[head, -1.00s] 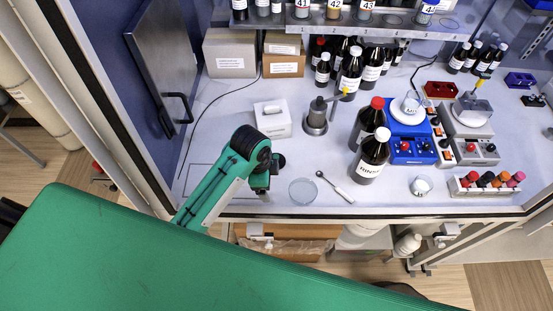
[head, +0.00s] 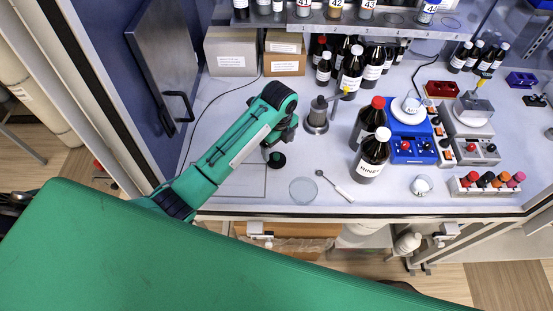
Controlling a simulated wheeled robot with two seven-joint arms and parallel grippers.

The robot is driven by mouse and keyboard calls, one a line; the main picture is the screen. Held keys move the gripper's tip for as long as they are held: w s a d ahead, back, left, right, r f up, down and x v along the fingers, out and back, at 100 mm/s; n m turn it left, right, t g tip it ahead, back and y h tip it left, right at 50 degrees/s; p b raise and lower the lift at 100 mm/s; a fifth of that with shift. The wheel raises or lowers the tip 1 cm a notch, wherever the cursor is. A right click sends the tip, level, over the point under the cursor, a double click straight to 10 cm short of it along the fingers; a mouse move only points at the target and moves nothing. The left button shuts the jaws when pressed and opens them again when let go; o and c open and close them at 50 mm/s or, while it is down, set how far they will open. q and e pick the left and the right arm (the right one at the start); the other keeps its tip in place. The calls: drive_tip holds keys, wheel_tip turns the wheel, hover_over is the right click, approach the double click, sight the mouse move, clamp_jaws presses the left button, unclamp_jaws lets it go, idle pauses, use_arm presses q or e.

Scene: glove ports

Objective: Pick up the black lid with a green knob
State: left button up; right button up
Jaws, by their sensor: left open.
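The black lid with a green knob (head: 277,160) lies on the white worktop, left of the glass dish. My left gripper (head: 271,146) is just behind the lid, at the end of the green arm that reaches in from the left. It is open, and its fingers are mostly hidden under the wrist. I cannot tell how high the fingertips are above the worktop. My right gripper is not in view.
A glass dish (head: 303,190) and a spatula (head: 335,186) lie right of the lid. Brown bottles (head: 371,155) stand farther right. A metal stand with a yellow tip (head: 317,117) is behind. Cardboard boxes (head: 231,52) stand at the back. The front left worktop is clear.

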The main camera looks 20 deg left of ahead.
sight(276, 155)
use_arm(q)
drive_tip(key=f, duration=0.7)
drive_tip(key=shift+w+a+f, duration=0.1)
drive_tip(key=shift+w+a, duration=0.05)
drive_tip(key=shift+a, duration=0.25)
drive_tip(key=c, duration=1.1)
